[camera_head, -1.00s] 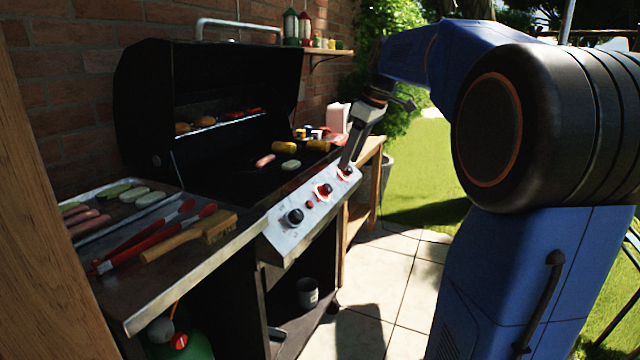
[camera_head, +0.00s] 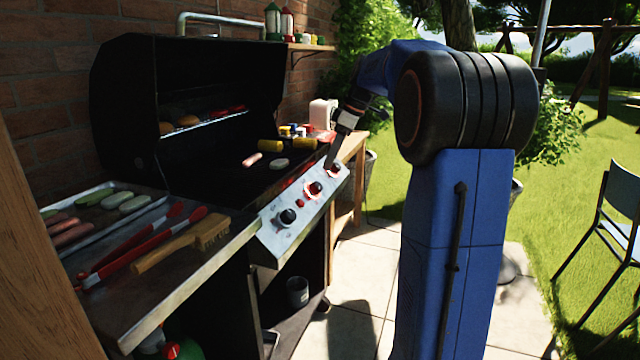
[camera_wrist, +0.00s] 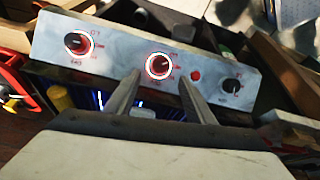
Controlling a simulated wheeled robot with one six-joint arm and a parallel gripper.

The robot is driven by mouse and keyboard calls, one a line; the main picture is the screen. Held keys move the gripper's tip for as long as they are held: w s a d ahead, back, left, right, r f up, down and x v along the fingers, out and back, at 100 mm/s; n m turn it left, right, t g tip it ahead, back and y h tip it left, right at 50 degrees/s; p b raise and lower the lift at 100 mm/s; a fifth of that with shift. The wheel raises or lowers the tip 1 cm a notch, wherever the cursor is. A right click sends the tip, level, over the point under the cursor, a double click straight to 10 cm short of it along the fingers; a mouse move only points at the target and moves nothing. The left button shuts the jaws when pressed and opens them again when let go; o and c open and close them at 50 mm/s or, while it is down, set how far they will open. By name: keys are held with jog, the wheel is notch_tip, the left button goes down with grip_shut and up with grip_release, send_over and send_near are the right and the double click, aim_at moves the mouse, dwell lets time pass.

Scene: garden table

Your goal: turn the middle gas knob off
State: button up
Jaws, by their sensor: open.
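The grill's control panel (camera_head: 300,214) carries three knobs in a row. The middle gas knob (camera_head: 315,188) has a glowing red ring; in the wrist view it (camera_wrist: 158,66) sits just beyond my fingertips, between their lines. The far knob (camera_head: 335,169) also has a lit ring and shows at left in the wrist view (camera_wrist: 78,43). The near knob (camera_head: 288,216) is black and unlit, at right in the wrist view (camera_wrist: 231,86). My gripper (camera_wrist: 160,80) is open and empty. In the head view my gripper (camera_head: 330,164) is by the panel's far end; contact cannot be told.
A red button (camera_wrist: 196,75) lies between the middle and near knobs. The side shelf (camera_head: 170,300) holds red tongs (camera_head: 140,247), a wooden brush (camera_head: 185,243) and a food tray (camera_head: 60,262). The grill lid is open. Paving in front of the grill is clear.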

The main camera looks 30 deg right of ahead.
aim_at(319, 185)
jog(key=x, duration=1)
jog(key=c, duration=1.1)
